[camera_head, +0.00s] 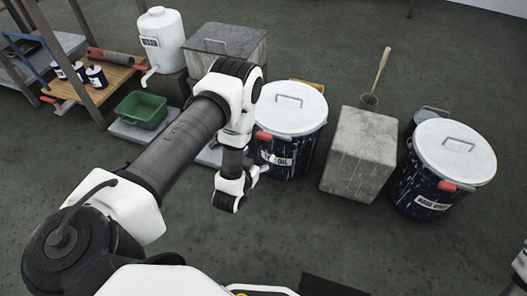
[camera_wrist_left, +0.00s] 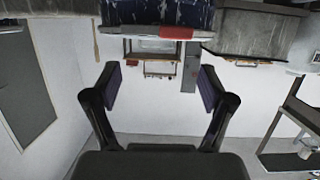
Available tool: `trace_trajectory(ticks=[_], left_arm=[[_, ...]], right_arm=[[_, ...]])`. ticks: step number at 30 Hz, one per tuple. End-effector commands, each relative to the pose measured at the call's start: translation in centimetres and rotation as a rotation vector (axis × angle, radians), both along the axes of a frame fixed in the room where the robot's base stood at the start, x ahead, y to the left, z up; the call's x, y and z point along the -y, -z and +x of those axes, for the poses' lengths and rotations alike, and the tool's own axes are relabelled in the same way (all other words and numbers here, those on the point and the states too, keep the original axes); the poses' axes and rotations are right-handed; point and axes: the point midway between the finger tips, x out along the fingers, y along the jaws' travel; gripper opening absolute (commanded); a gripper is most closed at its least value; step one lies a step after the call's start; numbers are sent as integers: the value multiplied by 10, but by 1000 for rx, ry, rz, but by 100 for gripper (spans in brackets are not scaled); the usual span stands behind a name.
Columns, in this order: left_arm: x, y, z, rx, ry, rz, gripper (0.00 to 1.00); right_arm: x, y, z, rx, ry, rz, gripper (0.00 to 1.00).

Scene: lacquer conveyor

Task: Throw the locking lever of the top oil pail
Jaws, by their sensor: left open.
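The oil pail (camera_head: 305,150) is dark blue with white streaks and a white lid (camera_head: 292,108). It stands on the floor in the middle of the head view, its label partly covered by my left arm. Its red locking lever (camera_head: 263,134) shows at the left rim. In the left wrist view, which looks upside down, a red lever (camera_wrist_left: 175,33) lies across a dark blue pail (camera_wrist_left: 160,12) at the top edge. My left gripper (camera_wrist_left: 160,88) is open and empty, its fingers apart from the lever. In the head view its fingers are not clear. My right gripper is out of view.
A concrete block (camera_head: 362,155) stands right of the pail, with a second blue pail (camera_head: 415,195) beyond it. A lidded grey box (camera_head: 225,42), a white jug (camera_head: 162,38) and a green bin (camera_head: 142,110) are at left. Floor in front is largely clear.

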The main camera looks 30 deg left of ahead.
Motion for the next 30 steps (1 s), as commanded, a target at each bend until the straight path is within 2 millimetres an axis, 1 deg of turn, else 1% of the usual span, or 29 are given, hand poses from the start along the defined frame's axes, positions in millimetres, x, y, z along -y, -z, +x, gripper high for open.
trace_trajectory(ticks=[1,3,5,8,11,18,21,24,30], left_arm=[[-9,38,8,78,-11,18,82],[-18,44,15,172,-22,42,82],[-23,45,19,230,-28,58,82],[-27,42,23,282,-33,71,82],[-30,39,32,292,-35,73,82],[-40,40,76,290,-34,73,82],[-43,39,90,289,-33,72,82],[-45,37,97,287,-33,72,82],[-45,36,98,284,-33,71,82]], right_arm=[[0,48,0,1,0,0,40],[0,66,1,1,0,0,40],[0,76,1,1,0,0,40],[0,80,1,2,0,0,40],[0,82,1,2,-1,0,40],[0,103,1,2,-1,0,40],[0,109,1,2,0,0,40],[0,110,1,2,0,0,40],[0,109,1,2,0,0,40]])
